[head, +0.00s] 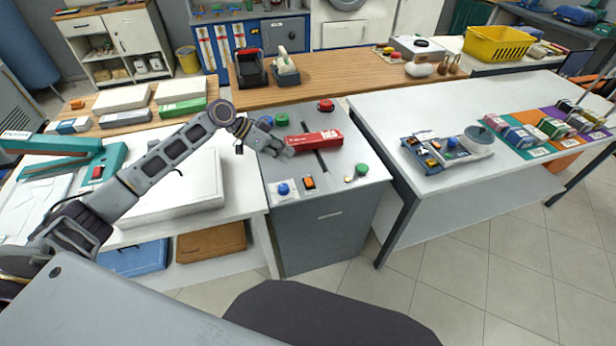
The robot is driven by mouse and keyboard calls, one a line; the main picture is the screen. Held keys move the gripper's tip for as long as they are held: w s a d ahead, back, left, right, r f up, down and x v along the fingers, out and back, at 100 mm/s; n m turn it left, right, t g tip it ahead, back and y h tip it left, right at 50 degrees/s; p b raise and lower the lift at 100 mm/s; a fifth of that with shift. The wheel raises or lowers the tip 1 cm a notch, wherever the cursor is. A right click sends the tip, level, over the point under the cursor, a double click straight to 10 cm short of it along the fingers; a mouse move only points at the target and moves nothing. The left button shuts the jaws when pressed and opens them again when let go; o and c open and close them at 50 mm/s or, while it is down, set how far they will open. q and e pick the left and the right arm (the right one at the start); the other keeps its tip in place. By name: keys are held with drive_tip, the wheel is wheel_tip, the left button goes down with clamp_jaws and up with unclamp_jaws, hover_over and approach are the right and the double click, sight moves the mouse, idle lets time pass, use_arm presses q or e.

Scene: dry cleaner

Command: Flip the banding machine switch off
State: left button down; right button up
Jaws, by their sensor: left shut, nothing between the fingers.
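A grey cabinet-shaped machine (330,235), which looks like the banding machine, stands in the middle with a dark slot across its light top. An orange rocker switch (309,182) sits near the front of its top; its position is too small to tell. Blue (284,189), green (361,170) and red (325,105) knobs are also on the top. My left gripper (288,153) is shut and empty above the left part of the top, behind the orange switch and beside a red box-shaped part (320,141). My right gripper is out of view.
A teal machine (105,165) with a red switch (97,172) is on the left table, beside a white slab (180,190). The white table on the right (390,110) holds a small control box (432,150) and colored packs. A wooden counter (340,75) runs behind.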

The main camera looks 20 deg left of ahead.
use_arm(q)
drive_tip(key=shift+m, duration=0.3)
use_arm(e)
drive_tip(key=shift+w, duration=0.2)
use_arm(q)
drive_tip(key=shift+f, duration=0.1)
drive_tip(key=p, duration=0.1)
hover_over(307, 183)
wheel_tip(307, 183, down, 7)
drive_tip(key=shift+r, duration=0.2)
wheel_tip(307, 183, down, 2)
drive_tip(key=shift+s+d+f, duration=0.1)
drive_tip(key=shift+s+d, duration=0.05)
drive_tip(key=shift+s+d+f, duration=0.1)
drive_tip(key=shift+s+f, duration=0.05)
drive_tip(key=shift+f, duration=0.9)
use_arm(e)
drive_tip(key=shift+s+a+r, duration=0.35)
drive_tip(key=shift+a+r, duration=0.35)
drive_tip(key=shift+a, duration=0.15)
use_arm(q)
drive_tip(key=shift+s, duration=0.1)
drive_tip(key=shift+s+d+f, duration=0.1)
drive_tip(key=shift+f, duration=0.2)
drive_tip(key=shift+w+a+r, duration=0.1)
drive_tip(key=shift+w+a, duration=0.15)
drive_tip(key=shift+w, duration=0.15)
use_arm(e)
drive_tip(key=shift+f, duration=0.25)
